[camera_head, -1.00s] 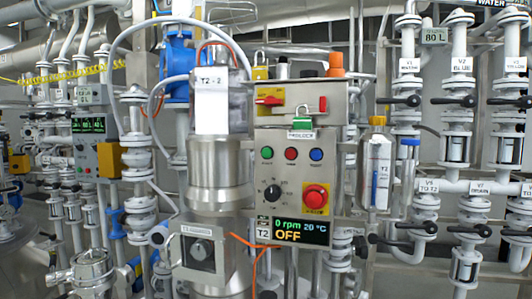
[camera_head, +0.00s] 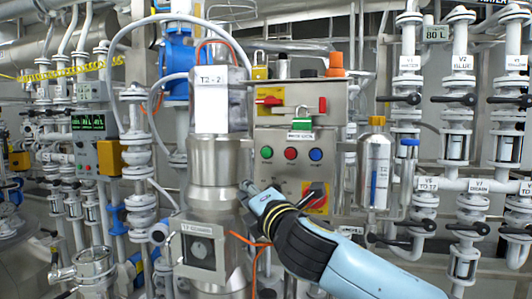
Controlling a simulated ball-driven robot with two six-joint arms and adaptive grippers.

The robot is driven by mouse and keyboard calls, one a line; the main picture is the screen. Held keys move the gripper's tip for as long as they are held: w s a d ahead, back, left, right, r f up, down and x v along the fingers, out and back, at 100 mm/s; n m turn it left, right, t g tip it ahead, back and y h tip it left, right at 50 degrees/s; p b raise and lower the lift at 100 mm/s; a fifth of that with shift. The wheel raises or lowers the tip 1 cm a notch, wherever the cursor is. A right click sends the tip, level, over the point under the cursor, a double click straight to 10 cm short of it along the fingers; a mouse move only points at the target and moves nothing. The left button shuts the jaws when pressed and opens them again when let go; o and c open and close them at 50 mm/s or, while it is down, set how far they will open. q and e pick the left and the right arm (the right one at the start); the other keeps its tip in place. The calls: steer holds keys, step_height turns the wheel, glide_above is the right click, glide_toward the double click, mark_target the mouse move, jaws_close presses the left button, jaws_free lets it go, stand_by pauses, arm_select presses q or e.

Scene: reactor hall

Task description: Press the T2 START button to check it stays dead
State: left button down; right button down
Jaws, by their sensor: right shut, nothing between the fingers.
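The T2 control panel (camera_head: 335,170) carries a green button (camera_head: 267,152), a red button (camera_head: 291,153) and a blue button (camera_head: 315,154) in a row. Their labels are too small to read; the green one looks like START. My right gripper (camera_head: 246,186) is shut and empty, in front of the panel's lower left edge, below and left of the green button and apart from it. My gripper and arm hide the dial, the display and most of the red emergency stop on its yellow plate (camera_head: 319,208). My left gripper is not in view.
A green padlock (camera_head: 302,122) hangs above the buttons, near a red switch on a yellow plate (camera_head: 269,101). The steel T2-2 vessel (camera_head: 214,165) stands close on the left. A steel bottle (camera_head: 374,170) is at the right. An orange cable (camera_head: 248,240) runs below the gripper.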

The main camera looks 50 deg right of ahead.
mark_target(266, 153)
steer(key=shift+n+t, duration=0.8)
steer(key=shift+n, duration=0.1)
steer(key=r, duration=0.3)
steer(key=a+r, duration=0.1)
steer(key=r, duration=0.1)
steer(key=shift+s+r, duration=0.2)
steer(key=shift+r, duration=0.05)
steer(key=shift+d, duration=0.15)
steer(key=shift+w+d+b, duration=0.3)
steer(key=shift+w+d, duration=0.4)
steer(key=shift+d, duration=0.55)
steer(key=shift+w+d+b, duration=0.35)
steer(key=shift+w+d, duration=0.3)
steer(key=shift+d, duration=0.65)
steer(key=shift+w+d+b, duration=0.3)
steer(key=shift+w+d, duration=0.4)
steer(key=shift+d, duration=0.55)
steer(key=shift+d, duration=0.1)
steer(key=shift+w+d, duration=0.2)
steer(key=shift+d, duration=0.1)
